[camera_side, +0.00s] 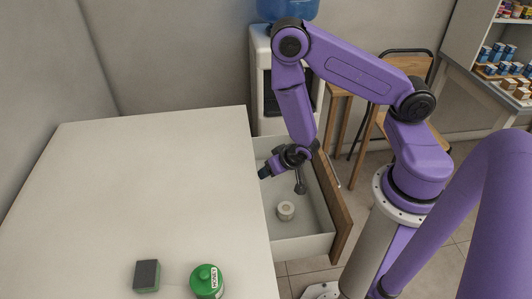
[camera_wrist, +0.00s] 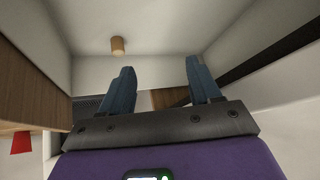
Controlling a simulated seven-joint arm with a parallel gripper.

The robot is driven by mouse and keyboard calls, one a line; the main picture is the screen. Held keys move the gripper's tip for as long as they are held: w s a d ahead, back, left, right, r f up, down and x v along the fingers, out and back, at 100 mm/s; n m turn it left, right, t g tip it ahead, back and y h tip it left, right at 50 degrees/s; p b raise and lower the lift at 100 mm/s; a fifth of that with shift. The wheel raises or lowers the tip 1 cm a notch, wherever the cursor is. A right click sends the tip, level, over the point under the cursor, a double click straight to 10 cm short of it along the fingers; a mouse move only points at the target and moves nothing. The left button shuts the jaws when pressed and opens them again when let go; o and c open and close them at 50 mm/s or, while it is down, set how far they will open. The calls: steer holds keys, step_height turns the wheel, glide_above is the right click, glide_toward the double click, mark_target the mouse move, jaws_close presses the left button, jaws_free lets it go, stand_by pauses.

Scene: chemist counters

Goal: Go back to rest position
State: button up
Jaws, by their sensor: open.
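My gripper (camera_side: 282,172) is above the open drawer (camera_side: 300,246) at the right side of the white counter. In the wrist view its two blue-grey fingers (camera_wrist: 160,85) are spread apart with nothing between them. A small round whitish container (camera_side: 286,210) stands on the drawer floor, below and apart from my gripper. A small tan cylinder (camera_wrist: 118,46) shows beyond the fingers in the wrist view; I cannot tell whether it is the same container.
The white counter (camera_side: 140,190) holds a dark-topped green sponge (camera_side: 146,275) and a green bottle (camera_side: 207,281) near its front. The drawer's wooden front (camera_side: 333,195) stands out to the right. A water dispenser (camera_side: 260,75) and a wooden chair (camera_side: 395,125) are behind.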

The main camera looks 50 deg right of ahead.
steer(key=s+a+r+n+g+y, duration=0.3)
steer(key=s+a+r+n+g, duration=0.3)
steer(key=s+a+r, duration=0.55)
steer(key=s+d+r+n, duration=0.2)
steer(key=s+r+n, duration=0.2)
steer(key=r, duration=0.3)
steer(key=s+d+r+n+h, duration=0.1)
steer(key=s+d+r+n, duration=0.2)
steer(key=r+n, duration=0.3)
steer(key=shift+s+r+n+g+h, duration=0.3)
steer(key=shift+s+r+g, duration=0.1)
steer(key=shift+s+r, duration=0.25)
